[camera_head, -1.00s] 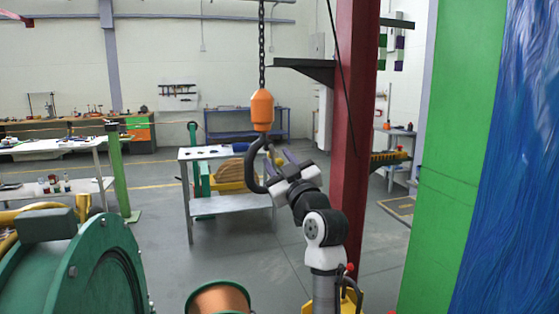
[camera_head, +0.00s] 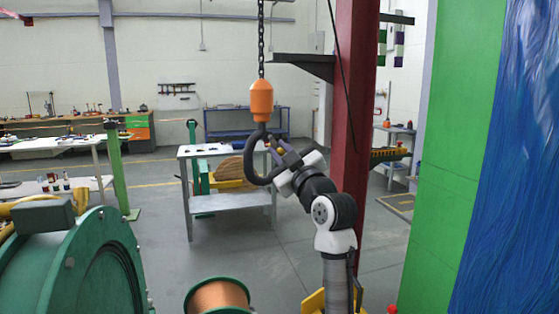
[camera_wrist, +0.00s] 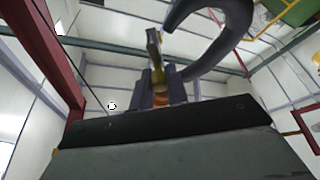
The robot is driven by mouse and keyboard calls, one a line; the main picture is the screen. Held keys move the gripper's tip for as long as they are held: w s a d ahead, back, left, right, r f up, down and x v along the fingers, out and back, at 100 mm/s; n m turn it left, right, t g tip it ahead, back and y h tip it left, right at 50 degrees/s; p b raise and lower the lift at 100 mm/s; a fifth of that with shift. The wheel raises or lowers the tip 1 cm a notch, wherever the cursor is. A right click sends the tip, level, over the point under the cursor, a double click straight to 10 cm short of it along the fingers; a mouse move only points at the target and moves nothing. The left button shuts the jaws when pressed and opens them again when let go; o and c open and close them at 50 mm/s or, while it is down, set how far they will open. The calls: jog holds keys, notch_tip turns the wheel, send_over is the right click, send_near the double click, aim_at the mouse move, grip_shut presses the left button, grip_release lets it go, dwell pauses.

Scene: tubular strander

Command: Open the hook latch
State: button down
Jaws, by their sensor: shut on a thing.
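A dark hook (camera_head: 253,168) hangs below an orange block (camera_head: 261,103) on a chain, its curve opening toward the right. My gripper (camera_head: 277,147) is at the hook's open side, just below the orange block. In the wrist view, my gripper (camera_wrist: 159,82) is shut on a slim latch piece (camera_wrist: 154,48) that sticks up between its fingers. The thick curved hook (camera_wrist: 222,35) passes right of the fingers. The latch's pivot and exact angle are hard to make out.
A red column (camera_head: 352,120) stands close to the right of my arm. A grey table (camera_head: 228,203) stands behind the hook. A green machine (camera_head: 75,265) and a copper spool (camera_head: 218,295) are in the foreground. Open floor lies between the table and column.

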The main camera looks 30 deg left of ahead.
jog(key=shift+w+d+n+g+b, duration=0.1)
jog(key=shift+d+n+g+b, duration=0.1)
jog(key=shift+n+b, duration=0.3)
jog(key=shift+w+d+n+g+b, duration=0.1)
jog(key=shift+n+g+b, duration=0.1)
jog(key=shift+n, duration=0.5)
jog(key=shift+w+d+r+n+g+h, duration=0.2)
jog(key=shift+r+n+g, duration=0.3)
jog(key=shift+n, duration=1.05)
jog(key=shift+w+a+r+n+g+h, duration=0.1)
jog(key=shift+r+n+g+h, duration=0.4)
jog(key=shift+n, duration=1)
jog(key=shift+w+d+r+n+g+h, duration=0.15)
jog(key=shift+n+g, duration=0.55)
jog(key=shift+n, duration=0.85)
jog(key=shift+s+r, duration=0.1)
jog(key=c, duration=1.4)
grip_release()
jog(key=shift+o, duration=0.2)
